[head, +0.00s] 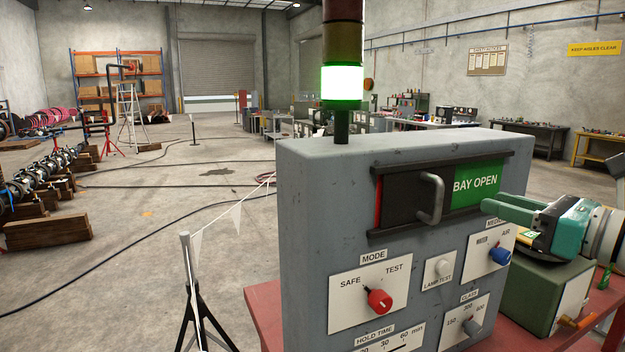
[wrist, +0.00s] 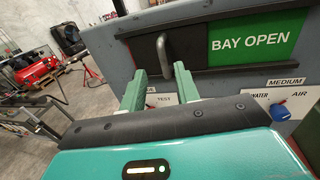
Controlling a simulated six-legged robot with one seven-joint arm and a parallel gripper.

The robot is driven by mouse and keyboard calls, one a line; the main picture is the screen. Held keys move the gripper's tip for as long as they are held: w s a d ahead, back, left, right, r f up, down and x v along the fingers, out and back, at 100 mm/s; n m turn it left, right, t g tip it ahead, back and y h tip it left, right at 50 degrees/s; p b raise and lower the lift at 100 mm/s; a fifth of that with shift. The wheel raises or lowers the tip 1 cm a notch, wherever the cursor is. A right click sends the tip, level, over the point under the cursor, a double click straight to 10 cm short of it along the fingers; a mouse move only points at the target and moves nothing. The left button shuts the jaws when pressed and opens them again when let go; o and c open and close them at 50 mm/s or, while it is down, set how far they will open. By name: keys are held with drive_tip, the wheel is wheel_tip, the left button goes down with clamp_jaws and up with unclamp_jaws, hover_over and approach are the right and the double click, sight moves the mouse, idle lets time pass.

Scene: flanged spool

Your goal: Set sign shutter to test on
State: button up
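The sign on the grey control box (head: 300,210) has a dark sliding shutter (head: 403,200) with a grey upright handle (head: 431,198). The shutter covers the left and middle of the sign, with a thin red strip at its left edge. The green BAY OPEN panel (head: 476,180) shows on the right. My gripper (head: 490,208) is right of the handle in the head view, in front of the box. In the wrist view its two green fingers (wrist: 160,88) are apart and empty, with the handle (wrist: 163,48) seen beyond the gap, apart from them.
Below the sign are a red MODE knob (head: 379,302), a white lamp-test button (head: 443,268), a blue MEDIUM knob (head: 500,255) and a grey CLASS knob (head: 473,326). A stack light (head: 342,82) glows green on top. A green box (head: 548,285) stands under my gripper.

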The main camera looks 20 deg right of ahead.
sight(440, 183)
drive_tip(key=x, duration=1.1)
drive_tip(key=shift+w+f, duration=0.15)
drive_tip(key=shift+w, duration=0.2)
drive_tip(key=shift+s, duration=0.15)
clamp_jaws()
